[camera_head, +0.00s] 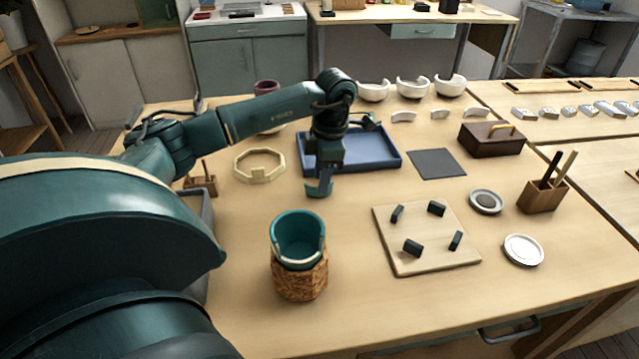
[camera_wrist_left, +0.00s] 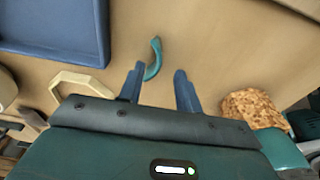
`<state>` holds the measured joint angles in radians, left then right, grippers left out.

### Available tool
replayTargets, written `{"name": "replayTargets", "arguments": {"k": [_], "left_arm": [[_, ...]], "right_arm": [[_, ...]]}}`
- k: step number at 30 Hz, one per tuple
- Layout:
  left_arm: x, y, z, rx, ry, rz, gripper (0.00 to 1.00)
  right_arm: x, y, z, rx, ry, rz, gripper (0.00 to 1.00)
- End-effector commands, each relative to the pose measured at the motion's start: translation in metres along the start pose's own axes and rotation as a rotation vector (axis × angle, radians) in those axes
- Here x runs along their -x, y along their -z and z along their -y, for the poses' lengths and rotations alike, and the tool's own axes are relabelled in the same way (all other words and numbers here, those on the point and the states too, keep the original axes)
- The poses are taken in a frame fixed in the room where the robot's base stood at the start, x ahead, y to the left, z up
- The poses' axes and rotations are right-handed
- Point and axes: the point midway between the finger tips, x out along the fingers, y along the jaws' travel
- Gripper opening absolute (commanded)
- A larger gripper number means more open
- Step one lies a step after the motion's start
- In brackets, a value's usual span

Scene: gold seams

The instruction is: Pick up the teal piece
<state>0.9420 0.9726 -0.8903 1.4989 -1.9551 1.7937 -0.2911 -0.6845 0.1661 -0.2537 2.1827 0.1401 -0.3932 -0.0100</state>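The teal piece (camera_head: 319,191) is a small curved shard at the near edge of the blue tray, just below my left gripper (camera_head: 325,178). In the left wrist view the teal piece (camera_wrist_left: 155,56) shows at the tip of the left-hand finger, partly behind it. My left gripper (camera_wrist_left: 159,72) points down with its two fingers apart and nothing clamped between them. I cannot tell whether a finger touches the piece. A teal cup (camera_head: 297,238) with a broken rim stands in a cork holder (camera_head: 300,279) nearer to me. My right gripper is not in view.
The blue tray (camera_head: 375,160) lies behind the gripper. A cream octagonal ring (camera_head: 259,178) is to its left. A board (camera_head: 425,262) with several dark blocks is at the right, beside a dark mat (camera_head: 436,163). The table between cup and board is clear.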

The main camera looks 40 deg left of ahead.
Motion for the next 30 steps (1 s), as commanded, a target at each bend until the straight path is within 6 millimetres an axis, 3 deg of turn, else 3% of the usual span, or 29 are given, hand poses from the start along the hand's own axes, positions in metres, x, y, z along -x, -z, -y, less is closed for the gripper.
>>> {"name": "replayTargets", "arguments": {"k": [6,15,27,30], "left_arm": [[-0.03,-0.001,-0.002,-0.001,0.002,-0.001,0.34],[-0.034,-0.001,-0.003,-0.001,0.001,0.0,0.33],[-0.034,-0.001,-0.003,0.0,0.001,0.0,0.01],[-0.034,-0.001,-0.003,0.0,0.001,0.0,0.0]], "right_arm": [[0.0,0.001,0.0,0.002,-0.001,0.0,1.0],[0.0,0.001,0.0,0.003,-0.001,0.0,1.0],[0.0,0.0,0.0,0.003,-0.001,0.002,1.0],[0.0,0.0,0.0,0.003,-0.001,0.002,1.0]]}}
